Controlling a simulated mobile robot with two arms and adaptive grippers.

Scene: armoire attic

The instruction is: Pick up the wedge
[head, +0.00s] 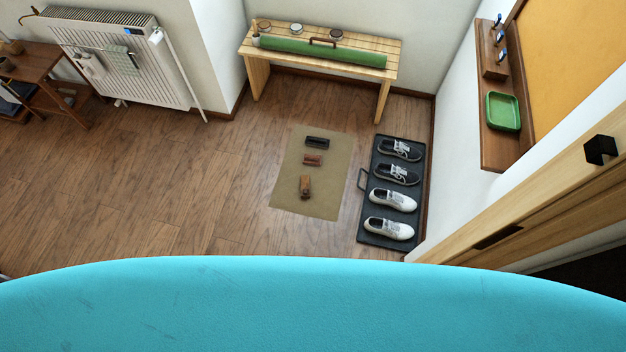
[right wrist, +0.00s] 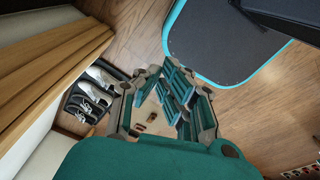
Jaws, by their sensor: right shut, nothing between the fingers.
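Several small dark and brown pieces lie on a tan mat (head: 330,205) on the floor. A brown piece (head: 305,187) is nearest me, a reddish-brown block (head: 313,160) lies behind it, and a black piece (head: 317,142) is farthest. I cannot tell for sure which is the wedge; the nearest brown piece looks most like one. In the right wrist view small brown pieces (right wrist: 152,117) show far off beyond my fingers. My right gripper (right wrist: 168,88) is shut and empty, well above the floor. My left gripper is not in view.
A black shoe tray (head: 364,222) with two pairs of shoes stands right of the mat. A wooden bench (head: 257,75) with a green roll (head: 325,52) stands behind. A radiator (head: 125,70) is at the back left. A wooden door (head: 530,210) borders the right. Floor left of the mat is clear.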

